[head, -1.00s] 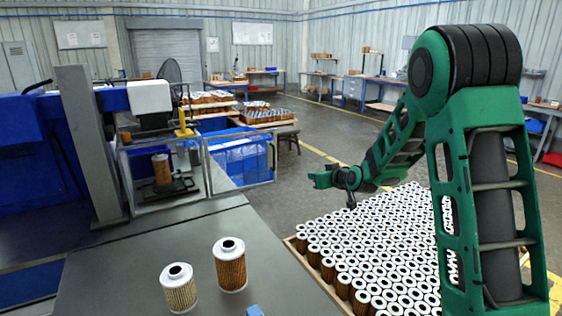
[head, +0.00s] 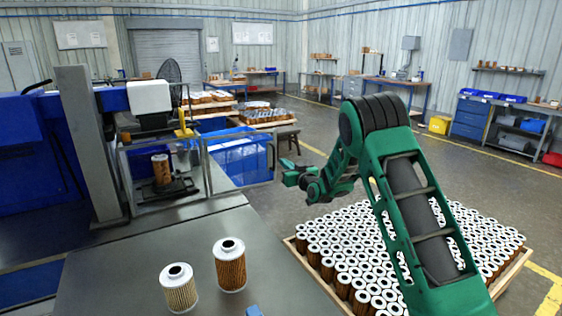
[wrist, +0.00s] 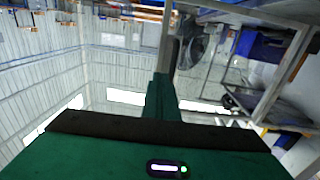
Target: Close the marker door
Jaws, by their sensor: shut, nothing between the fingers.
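The marker door (head: 241,182) is a clear panel in a thin grey frame. It stands open in the head view, swung out to the right from the marker's clear enclosure (head: 133,202). A brown filter cartridge (head: 161,170) stands inside the enclosure. My gripper (head: 285,172) is shut and empty, just right of the door's free edge in the picture; a small gap shows between them. In the wrist view my gripper (wrist: 160,92) points toward a fan, with grey metal framing (wrist: 283,95) at the right; I cannot tell which part of the marker that is.
Two cartridges, one pale (head: 179,290) and one brown (head: 230,268), stand on the grey table (head: 120,275). A crate (head: 512,268) full of cartridges lies below my arm. A blue bin (head: 238,150) sits behind the door. Floor is open behind the crate.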

